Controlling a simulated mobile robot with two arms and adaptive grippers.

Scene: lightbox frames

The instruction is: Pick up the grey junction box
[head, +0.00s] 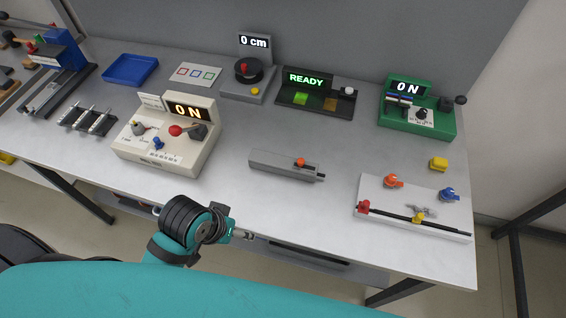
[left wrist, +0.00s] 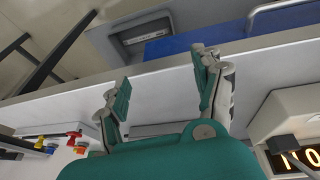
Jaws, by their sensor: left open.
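A long, low grey box (head: 283,165) with an orange knob on top and a dark stub at its right end lies on the middle of the table; it is the likeliest grey junction box. In the left wrist view a grey strip between the fingers, partly hidden by the gripper's palm, may be this box, but I cannot tell for sure. My left gripper (head: 245,235) is at the table's front edge, in front of the grey box and apart from it. In the left wrist view the left gripper (left wrist: 162,82) has its fingers spread with nothing between them. My right gripper is not seen.
A cream console (head: 168,158) with an ON display stands left of the grey box. A white board (head: 440,228) with coloured knobs lies to the right. A green ON unit (head: 440,122) and a READY panel (head: 290,98) stand behind. The table front before the box is clear.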

